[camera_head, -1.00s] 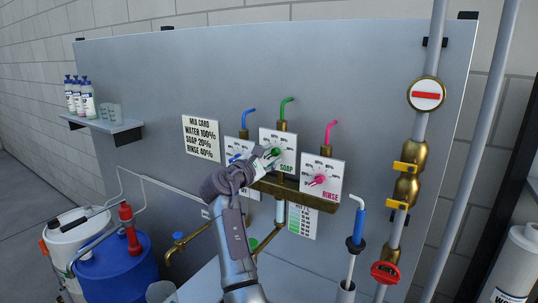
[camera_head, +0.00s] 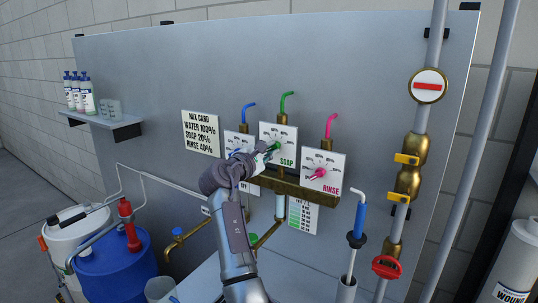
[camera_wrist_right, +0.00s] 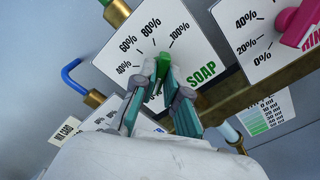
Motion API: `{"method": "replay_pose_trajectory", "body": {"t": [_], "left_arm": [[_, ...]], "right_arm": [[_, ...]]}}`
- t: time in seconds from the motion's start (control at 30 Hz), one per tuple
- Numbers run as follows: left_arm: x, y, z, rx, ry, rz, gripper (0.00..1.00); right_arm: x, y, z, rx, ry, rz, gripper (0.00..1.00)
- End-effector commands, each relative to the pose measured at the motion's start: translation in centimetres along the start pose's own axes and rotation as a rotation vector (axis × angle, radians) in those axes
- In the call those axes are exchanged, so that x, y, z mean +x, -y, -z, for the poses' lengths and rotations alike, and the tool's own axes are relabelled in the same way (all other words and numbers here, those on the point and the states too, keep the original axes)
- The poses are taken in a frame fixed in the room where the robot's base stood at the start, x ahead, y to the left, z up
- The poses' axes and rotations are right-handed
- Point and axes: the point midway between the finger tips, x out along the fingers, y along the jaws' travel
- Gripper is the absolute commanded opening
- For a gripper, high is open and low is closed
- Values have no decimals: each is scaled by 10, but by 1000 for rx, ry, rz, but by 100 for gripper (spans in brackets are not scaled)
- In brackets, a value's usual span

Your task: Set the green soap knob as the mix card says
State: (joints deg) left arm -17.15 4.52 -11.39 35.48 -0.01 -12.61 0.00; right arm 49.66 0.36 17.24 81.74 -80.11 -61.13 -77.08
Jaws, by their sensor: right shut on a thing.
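The green soap knob (camera_wrist_right: 163,66) is on the white SOAP dial plate (camera_head: 286,134), in the middle of three dials. My right gripper (camera_head: 268,148) is shut on this knob, with a finger on each side of it in the right wrist view (camera_wrist_right: 158,84). The fingers hide part of the dial's lower marks, and I cannot tell the exact setting. The mix card (camera_head: 201,134) on the panel's left reads WATER 100%, SOAP 20%, RINSE 40%. My left gripper is not in view.
The pink RINSE knob (camera_head: 316,174) is close to the right. The water dial (camera_head: 232,141) is partly hidden behind my right gripper. A brass manifold (camera_head: 302,192) runs below the dials. A blue-handled wand (camera_head: 358,220) stands lower right, and a blue drum (camera_head: 115,268) lower left.

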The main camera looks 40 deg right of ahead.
Motion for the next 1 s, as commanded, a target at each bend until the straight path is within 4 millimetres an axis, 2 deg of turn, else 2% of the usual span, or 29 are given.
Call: {"method": "replay_pose_trajectory", "body": {"t": [0.1,0.5,1.0], "left_arm": [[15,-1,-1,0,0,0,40],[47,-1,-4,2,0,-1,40],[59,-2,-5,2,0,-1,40]], "right_arm": [[0,4,2,92,1,0,0],[0,4,2,391,2,1,0],[0,2,1,543,0,2,0]]}}
